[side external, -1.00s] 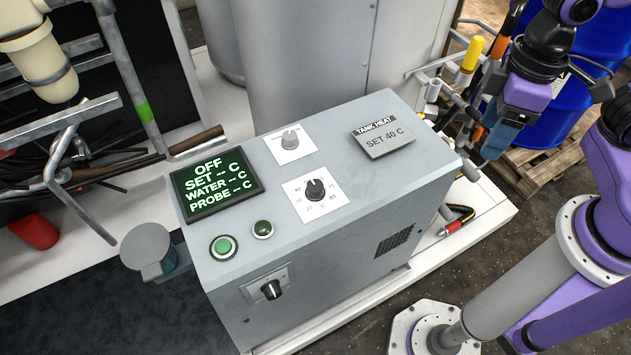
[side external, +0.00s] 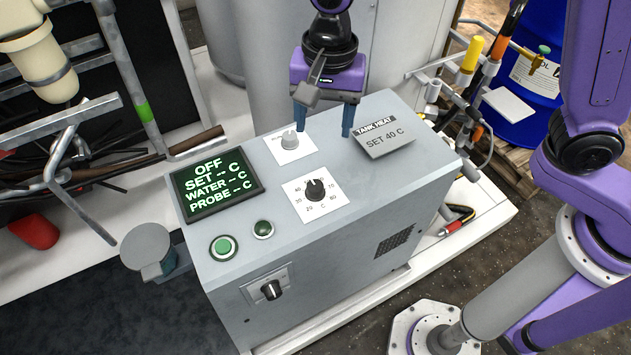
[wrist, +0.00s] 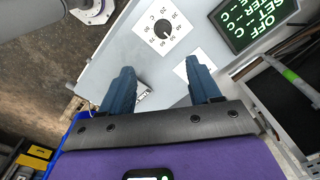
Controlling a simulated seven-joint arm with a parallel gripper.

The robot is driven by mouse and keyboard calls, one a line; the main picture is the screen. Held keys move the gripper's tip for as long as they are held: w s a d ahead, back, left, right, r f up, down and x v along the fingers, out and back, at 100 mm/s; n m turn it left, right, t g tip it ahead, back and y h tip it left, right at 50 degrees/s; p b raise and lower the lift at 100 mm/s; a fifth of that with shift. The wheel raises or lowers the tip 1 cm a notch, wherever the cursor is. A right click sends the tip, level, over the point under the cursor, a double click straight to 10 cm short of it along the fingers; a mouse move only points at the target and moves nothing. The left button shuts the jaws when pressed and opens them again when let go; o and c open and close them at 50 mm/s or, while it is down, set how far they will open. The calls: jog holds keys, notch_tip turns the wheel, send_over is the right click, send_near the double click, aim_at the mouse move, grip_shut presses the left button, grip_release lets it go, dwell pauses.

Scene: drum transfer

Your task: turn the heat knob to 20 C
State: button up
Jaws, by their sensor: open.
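The heat knob (side external: 315,189) is black and sits on a white dial plate marked in degrees C on top of the grey control box (side external: 370,200). It also shows in the wrist view (wrist: 163,29); I cannot read its pointer setting clearly. My gripper (side external: 325,122) is open and empty, pointing down behind the heat knob and apart from it. In the wrist view my fingers (wrist: 160,72) are spread short of the dial. The display (side external: 215,184) reads OFF, with dashes for SET, WATER and PROBE. A sign (side external: 385,138) reads TANK HEAT, SET 40 C.
A pale grey knob (side external: 290,139) on a white plate is close to my left finger in the side view. Green buttons (side external: 223,247) sit at the front left of the top. Another black knob (side external: 271,290) is on the front face. A blue drum (side external: 540,90) stands back right.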

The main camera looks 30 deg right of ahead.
aim_at(315, 187)
jog(key=f, duration=1.1)
jog(key=a+f, duration=0.1)
jog(key=f, duration=0.5)
jog(key=shift+w+f, duration=0.3)
jog(key=shift+w, duration=0.05)
jog(key=shift+m, duration=0.3)
jog(key=shift+c, duration=0.3)
jog(key=c, duration=1)
